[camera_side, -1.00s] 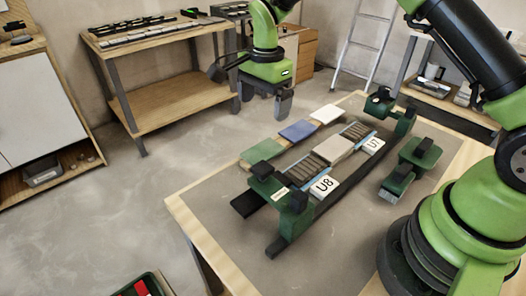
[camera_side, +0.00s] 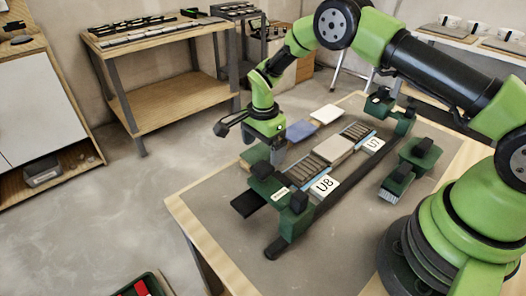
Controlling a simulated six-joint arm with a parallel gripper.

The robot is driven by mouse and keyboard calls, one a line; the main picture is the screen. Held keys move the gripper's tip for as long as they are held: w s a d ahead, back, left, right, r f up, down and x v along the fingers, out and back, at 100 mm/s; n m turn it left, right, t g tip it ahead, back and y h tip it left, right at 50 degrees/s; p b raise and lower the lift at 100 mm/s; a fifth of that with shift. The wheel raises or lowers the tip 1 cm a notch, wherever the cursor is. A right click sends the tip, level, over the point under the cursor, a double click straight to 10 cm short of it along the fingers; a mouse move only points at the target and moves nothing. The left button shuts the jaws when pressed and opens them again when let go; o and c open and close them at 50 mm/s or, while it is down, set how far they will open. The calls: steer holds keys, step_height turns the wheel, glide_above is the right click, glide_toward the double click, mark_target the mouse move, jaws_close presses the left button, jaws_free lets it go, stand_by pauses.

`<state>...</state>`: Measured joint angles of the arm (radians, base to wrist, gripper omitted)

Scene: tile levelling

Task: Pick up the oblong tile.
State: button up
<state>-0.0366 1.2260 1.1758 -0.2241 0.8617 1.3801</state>
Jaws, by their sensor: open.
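Three oblong tiles lie in a row on a wooden strip along the far-left side of the bench: a green tile (camera_side: 252,155), a blue tile (camera_side: 301,131) and a white tile (camera_side: 326,114). A pale beige tile (camera_side: 334,149) lies in the middle of the levelling frame, between dark ribbed beds. I cannot tell which of them the task means. My gripper (camera_side: 277,158) points down at the green tile and hides part of it. It is open; whether its fingers are around the tile or just above it cannot be told.
The frame's dark green end block (camera_side: 268,185) stands close in front of my gripper, with a second block (camera_side: 392,112) at the far end. White cards marked U8 (camera_side: 325,185) and U (camera_side: 372,145) lie beside the beds. A green-handled brush (camera_side: 397,184) rests at right.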

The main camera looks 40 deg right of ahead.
steer(key=c, duration=0.8)
steer(key=shift+r, duration=0.25)
step_height(320, 180, up, 8)
steer(key=shift+f, duration=0.2)
steer(key=d+r, duration=0.2)
glide_toward(357, 131)
steer(key=shift+f, duration=3.15)
